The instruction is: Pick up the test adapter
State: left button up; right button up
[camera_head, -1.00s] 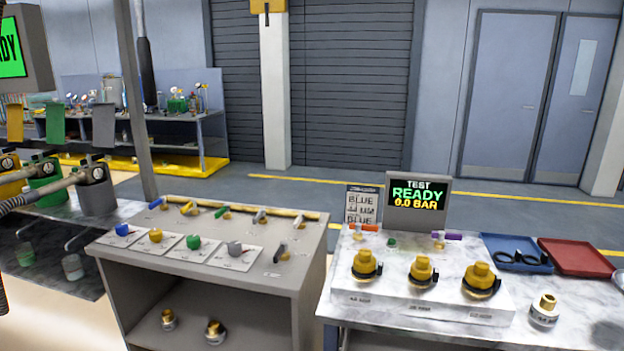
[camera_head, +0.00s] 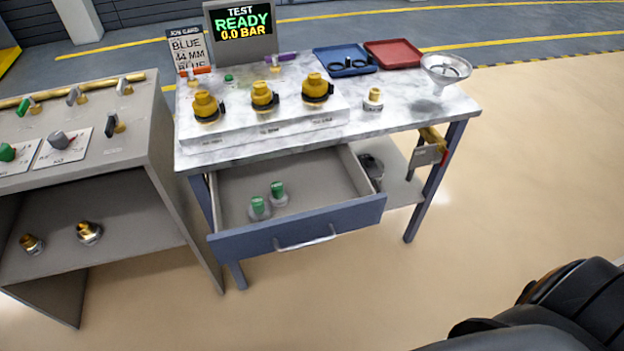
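Three yellow adapters stand in a row on a white labelled block: a left one (camera_head: 207,106), a middle one (camera_head: 264,95) and a right one (camera_head: 317,88), each with a black part at its side. I cannot read the size labels in front of them. A smaller brass and white fitting (camera_head: 373,99) stands on the table to the right of the block. Which piece is the test adapter is not marked legibly. Neither of my grippers is in view, and nothing is seen held.
The marble table (camera_head: 415,105) also carries a blue tray (camera_head: 328,63), a red tray (camera_head: 395,54), a funnel (camera_head: 446,68), a job card (camera_head: 189,49) and a test screen (camera_head: 241,22). An open drawer (camera_head: 297,235) with two green-topped items juts out. A grey cabinet (camera_head: 150,150) stands left.

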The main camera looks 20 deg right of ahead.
aim_at(373, 103)
jog(key=i+z, duration=0.1)
jog(key=z, duration=0.65)
